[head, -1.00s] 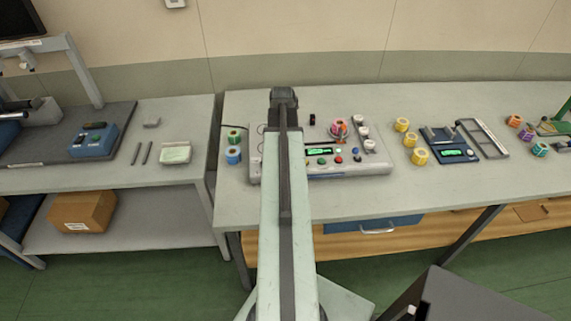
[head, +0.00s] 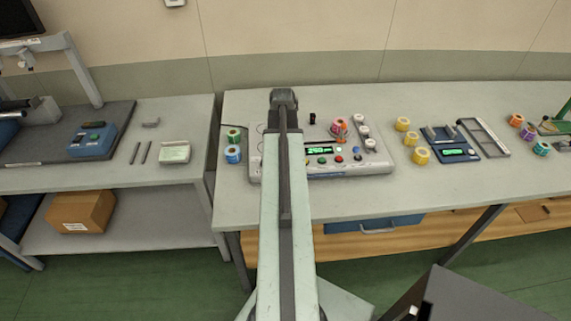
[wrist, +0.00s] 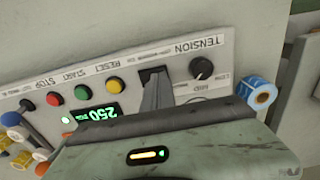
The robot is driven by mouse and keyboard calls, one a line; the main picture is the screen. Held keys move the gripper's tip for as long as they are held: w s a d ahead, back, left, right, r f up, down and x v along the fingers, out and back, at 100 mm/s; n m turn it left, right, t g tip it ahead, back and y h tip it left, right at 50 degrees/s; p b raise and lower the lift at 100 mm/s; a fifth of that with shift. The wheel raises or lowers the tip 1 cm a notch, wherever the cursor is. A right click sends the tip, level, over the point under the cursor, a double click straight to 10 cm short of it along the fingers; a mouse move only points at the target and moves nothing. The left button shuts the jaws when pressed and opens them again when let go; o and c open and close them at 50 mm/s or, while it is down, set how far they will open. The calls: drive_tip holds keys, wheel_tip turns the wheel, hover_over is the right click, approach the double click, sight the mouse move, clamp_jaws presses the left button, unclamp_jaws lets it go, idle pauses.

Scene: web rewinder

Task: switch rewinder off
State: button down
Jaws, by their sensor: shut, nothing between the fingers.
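The rewinder (head: 376,168) is a pale grey console on the right bench; my arm covers its left part in the head view. In the wrist view its panel (wrist: 222,68) appears upside down, with a black switch (wrist: 147,73), a black TENSION knob (wrist: 201,68) and coloured buttons. Its display (head: 319,150) is lit green and reads 250 in the wrist view (wrist: 92,115). My gripper (wrist: 157,80) is shut and empty, its tip at the black switch. I cannot tell whether it touches. The switch's rocker position is partly hidden by the fingers.
A blue label roll (wrist: 258,90) stands beside the console, with a green roll (head: 234,135) behind it. Yellow rolls (head: 420,156) and a blue scale-like device (head: 455,152) are to the right. The left bench (head: 120,178) holds a blue device (head: 92,142).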

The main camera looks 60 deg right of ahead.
drive_tip(key=shift+f, duration=0.25)
wheel_tip(320, 180, up, 7)
drive_tip(key=p, duration=0.6)
drive_tip(key=shift+p, duration=0.35)
